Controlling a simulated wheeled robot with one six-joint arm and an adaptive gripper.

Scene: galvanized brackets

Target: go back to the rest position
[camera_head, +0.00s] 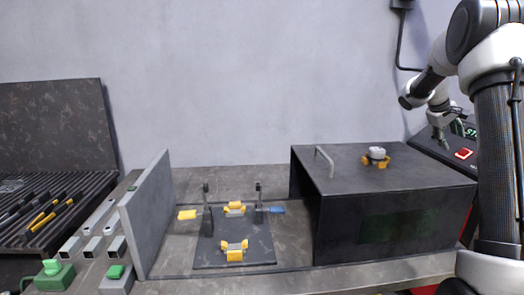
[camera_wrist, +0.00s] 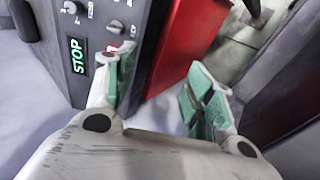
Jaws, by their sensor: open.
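My gripper (camera_head: 438,130) is at the right of the head view, raised beside the control panel and partly hidden behind my own arm. In the wrist view my gripper (camera_wrist: 163,78) is open, with its two green-padded fingers apart and nothing between them. The grey control panel (camera_wrist: 95,40) with a green-lit STOP label is close behind the left finger. I cannot tell whether the finger touches it.
A dark box (camera_head: 400,212) with a handle carries a yellow-and-white part (camera_head: 377,157). A dark plate (camera_head: 215,255) holds yellow pieces between black posts. A grey upright panel (camera_head: 148,215) and a slotted rack (camera_head: 40,215) stand left. A red button (camera_head: 463,153) is near my gripper.

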